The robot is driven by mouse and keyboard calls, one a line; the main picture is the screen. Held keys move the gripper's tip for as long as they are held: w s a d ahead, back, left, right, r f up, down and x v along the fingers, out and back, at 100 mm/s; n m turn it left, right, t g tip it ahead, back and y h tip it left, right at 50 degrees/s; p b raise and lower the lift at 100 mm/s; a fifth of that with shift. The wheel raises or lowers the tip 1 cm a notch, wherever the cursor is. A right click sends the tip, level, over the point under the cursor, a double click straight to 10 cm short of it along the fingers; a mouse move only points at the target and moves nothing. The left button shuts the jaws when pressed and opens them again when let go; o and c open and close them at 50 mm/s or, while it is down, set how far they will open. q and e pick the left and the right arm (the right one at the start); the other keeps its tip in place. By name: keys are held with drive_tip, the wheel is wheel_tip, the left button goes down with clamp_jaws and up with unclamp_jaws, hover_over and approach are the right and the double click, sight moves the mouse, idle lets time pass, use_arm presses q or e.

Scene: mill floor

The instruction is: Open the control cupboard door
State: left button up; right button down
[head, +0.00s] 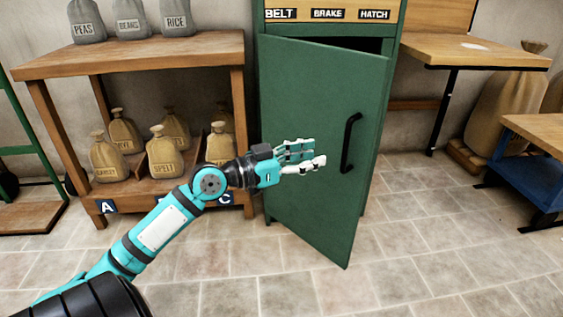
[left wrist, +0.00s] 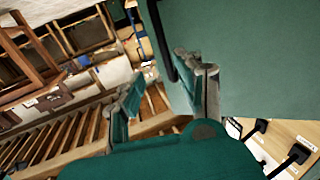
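The green control cupboard (head: 377,150) stands in the middle of the head view. Its door (head: 305,110) is ajar, its right side swung out, with a dark gap along the top. A black vertical bar handle (head: 350,143) is on the door's right part. My left gripper (head: 318,154) is in front of the door, left of the handle and apart from it. In the left wrist view its fingers (left wrist: 168,88) are spread with nothing between them; the handle (left wrist: 163,42) shows beyond them, beside the green door (left wrist: 245,60). My right gripper is not in view.
A wooden shelf (head: 130,62) with several sacks stands left of the cupboard. A panel labelled BELT, BRAKE, HATCH (head: 325,14) is above the door. A wall table (head: 470,50) and a blue-framed bench (head: 540,130) are at right. The tiled floor (head: 420,260) in front is clear.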

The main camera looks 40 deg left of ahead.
use_arm(q)
drive_tip(key=v, duration=0.9)
